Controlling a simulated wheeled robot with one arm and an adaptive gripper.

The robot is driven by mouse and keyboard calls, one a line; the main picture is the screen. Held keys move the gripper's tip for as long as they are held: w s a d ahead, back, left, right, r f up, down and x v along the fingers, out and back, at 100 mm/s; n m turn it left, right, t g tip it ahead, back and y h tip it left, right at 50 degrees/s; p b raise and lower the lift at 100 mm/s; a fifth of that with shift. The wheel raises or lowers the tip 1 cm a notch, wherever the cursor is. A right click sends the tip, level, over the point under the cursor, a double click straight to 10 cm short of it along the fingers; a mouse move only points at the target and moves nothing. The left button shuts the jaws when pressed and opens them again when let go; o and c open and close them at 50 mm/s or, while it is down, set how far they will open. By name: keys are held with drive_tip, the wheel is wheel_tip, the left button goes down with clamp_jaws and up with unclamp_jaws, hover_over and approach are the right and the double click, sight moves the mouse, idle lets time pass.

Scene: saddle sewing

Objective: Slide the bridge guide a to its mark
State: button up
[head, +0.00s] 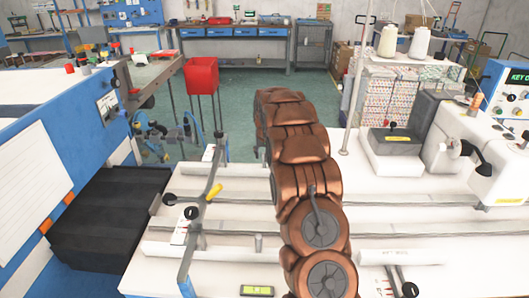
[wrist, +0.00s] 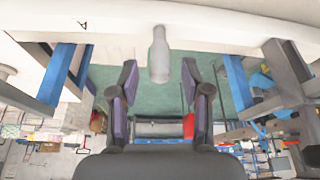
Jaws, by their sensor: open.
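In the head view, a white bar (head: 200,249) crosses the front of the white bench with a short grey upright peg (head: 258,243) on it. It appears to be bridge guide a; my arm hides its middle. In the wrist view, which looks upside down, a white bar (wrist: 225,38) marked "A" carries a grey peg (wrist: 160,58). My gripper (wrist: 159,68) is open, one finger on each side of the peg in the picture. My gripper is hidden in the head view. I cannot make out the mark.
Metal rails (head: 400,203) run left to right across the bench. A sewing machine (head: 480,150) is at the right. A red bin (head: 201,75) and a dark block (head: 110,220) are at the left.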

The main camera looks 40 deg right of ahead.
drive_tip(key=shift+w+d+f, duration=0.1)
drive_tip(key=shift+w+f, duration=0.1)
drive_tip(key=shift+f, duration=0.35)
clamp_jaws()
